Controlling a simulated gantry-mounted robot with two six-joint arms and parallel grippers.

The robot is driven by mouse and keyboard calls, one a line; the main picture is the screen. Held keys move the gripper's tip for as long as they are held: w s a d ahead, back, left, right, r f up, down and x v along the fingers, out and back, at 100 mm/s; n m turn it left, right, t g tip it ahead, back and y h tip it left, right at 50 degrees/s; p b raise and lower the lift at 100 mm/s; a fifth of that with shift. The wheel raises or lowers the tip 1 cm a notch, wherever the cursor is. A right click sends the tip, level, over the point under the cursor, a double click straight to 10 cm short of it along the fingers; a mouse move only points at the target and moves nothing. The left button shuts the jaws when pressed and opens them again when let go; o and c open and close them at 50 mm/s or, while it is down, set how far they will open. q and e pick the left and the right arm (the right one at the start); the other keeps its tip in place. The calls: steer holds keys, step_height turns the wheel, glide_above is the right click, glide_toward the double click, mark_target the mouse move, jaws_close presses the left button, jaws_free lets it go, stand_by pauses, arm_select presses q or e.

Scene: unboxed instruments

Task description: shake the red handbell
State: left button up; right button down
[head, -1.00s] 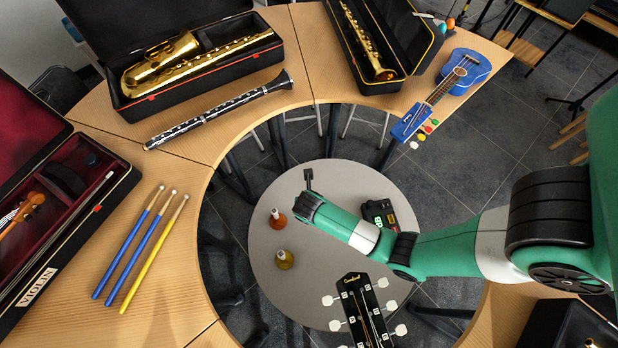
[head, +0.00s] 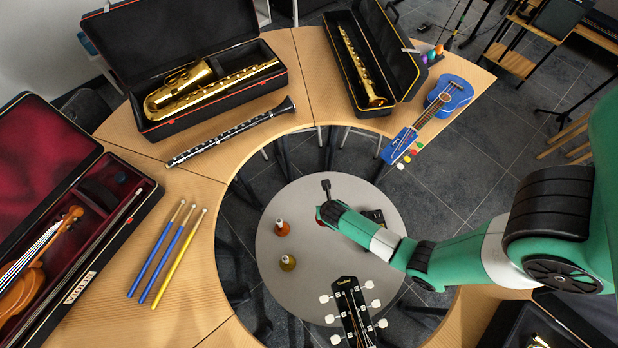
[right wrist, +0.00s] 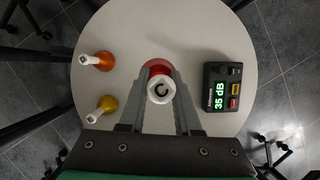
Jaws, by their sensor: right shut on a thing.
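The red handbell shows in the right wrist view as a red rim (right wrist: 157,67) behind its white handle top (right wrist: 161,90), which bears a dark curved mark. My right gripper (right wrist: 161,98) is shut on the handle, one finger on each side. The bell is seen from above, so I cannot tell whether it touches the table. In the head view my right wrist (head: 333,212) is over the round grey table (head: 300,205) and hides most of the bell and the fingers. My left gripper is in neither current view.
An orange bell (right wrist: 104,61) and a yellow bell (right wrist: 106,106) stand left of the red one. A sound meter (right wrist: 222,87) reading 35 dB is to its right. A guitar headstock (head: 352,305) rises in front. A curved wooden table (head: 215,265) with instruments surrounds the round table.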

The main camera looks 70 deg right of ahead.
steer(key=s+a+r+m+p, duration=0.1)
steer(key=s+a+r+p, duration=0.1)
steer(key=s+r+p, duration=0.6)
steer(key=s+a+r+p, duration=0.1)
steer(key=s+r+p, duration=0.7)
steer(key=s+p, duration=0.4)
steer(key=shift+s+a+r+m+g, duration=0.3)
steer(key=shift+s+a+m, duration=0.1)
step_height(320, 180, up, 5)
step_height(320, 180, down, 5)
steer(key=shift+f, duration=0.1)
